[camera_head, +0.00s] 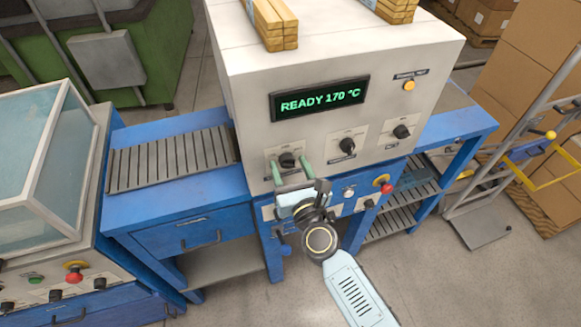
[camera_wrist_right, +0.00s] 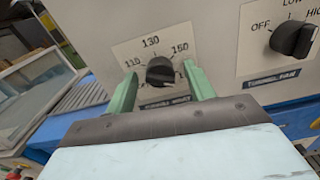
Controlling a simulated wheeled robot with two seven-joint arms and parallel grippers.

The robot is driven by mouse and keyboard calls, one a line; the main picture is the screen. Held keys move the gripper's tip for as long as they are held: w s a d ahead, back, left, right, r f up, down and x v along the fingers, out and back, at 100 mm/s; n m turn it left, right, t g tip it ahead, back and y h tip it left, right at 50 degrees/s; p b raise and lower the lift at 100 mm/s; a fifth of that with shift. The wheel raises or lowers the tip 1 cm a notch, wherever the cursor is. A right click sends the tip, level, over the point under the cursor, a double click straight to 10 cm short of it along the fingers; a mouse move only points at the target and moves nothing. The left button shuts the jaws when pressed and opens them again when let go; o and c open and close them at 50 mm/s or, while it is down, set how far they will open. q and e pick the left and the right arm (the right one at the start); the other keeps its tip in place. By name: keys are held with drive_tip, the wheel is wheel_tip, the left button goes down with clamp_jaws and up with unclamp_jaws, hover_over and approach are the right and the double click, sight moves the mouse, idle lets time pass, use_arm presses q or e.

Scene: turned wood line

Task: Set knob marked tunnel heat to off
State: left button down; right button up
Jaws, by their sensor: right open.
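The tunnel heat knob (camera_head: 287,160) is a black knob on a pale plate at the left of the machine's front. It also shows in the right wrist view (camera_wrist_right: 160,72), with 110, 130 and 150 printed around it and its label partly hidden below. I cannot tell which mark it points to, and no off mark is readable there. My right gripper (camera_head: 289,165) is open, its green fingers (camera_wrist_right: 159,84) on either side of the knob. I cannot tell whether they touch it. My left gripper is not in view.
The tunnel fan knob (camera_wrist_right: 294,39) sits to the right, also in the head view (camera_head: 347,145), with another knob (camera_head: 401,131) beyond it. The display (camera_head: 320,98) reads READY 170 °C. A red button (camera_head: 382,182) is on the blue frame below. A slatted conveyor (camera_head: 173,157) lies left.

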drive_tip(key=shift+c, duration=0.2)
drive_tip(key=c, duration=0.9)
drive_tip(key=shift+c, duration=0.2)
